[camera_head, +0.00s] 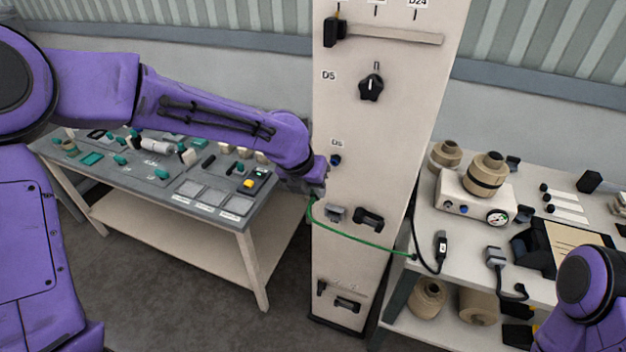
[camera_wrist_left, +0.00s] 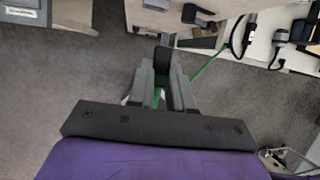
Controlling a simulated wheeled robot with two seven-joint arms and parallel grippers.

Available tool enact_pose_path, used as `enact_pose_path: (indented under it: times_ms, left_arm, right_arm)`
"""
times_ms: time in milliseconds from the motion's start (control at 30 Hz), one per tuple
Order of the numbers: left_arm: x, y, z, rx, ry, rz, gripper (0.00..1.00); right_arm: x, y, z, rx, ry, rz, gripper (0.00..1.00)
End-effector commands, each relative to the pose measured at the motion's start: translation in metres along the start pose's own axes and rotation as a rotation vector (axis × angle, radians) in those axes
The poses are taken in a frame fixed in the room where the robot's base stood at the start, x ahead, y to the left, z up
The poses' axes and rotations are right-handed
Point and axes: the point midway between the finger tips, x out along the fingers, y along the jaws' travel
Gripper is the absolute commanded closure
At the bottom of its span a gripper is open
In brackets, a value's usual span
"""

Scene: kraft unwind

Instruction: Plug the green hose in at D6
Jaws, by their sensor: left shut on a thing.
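The green hose (camera_head: 362,240) runs from my left gripper (camera_head: 318,187) down across the white column's front to the right-hand table. My left gripper is shut on the hose's near end, just left of the column's edge and a little below a blue port (camera_head: 335,160). The small label above this port looks like D6 but is hard to read. The hose end is hidden by the fingers. In the left wrist view the green hose (camera_wrist_left: 201,74) passes behind the dark fingers (camera_wrist_left: 163,78), with green showing between them. My right gripper is out of frame.
The white column (camera_head: 390,130) carries a black knob (camera_head: 371,86) labelled D5 and black fittings (camera_head: 368,218) below the port. A grey panel table (camera_head: 150,180) stands left. The right table (camera_head: 450,260) holds a gauge box (camera_head: 475,200) and black cables.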

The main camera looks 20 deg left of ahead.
Motion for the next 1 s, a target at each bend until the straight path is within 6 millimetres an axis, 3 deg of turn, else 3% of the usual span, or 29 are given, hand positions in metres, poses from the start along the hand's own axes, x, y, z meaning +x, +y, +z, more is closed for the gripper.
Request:
enact_pose_path:
  times_ms: [1000]
  left_arm:
    - [0.025, -0.001, 0.056, 0.003, 0.002, 0.000, 1.00]
  right_arm:
    - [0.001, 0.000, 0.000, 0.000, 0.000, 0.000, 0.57]
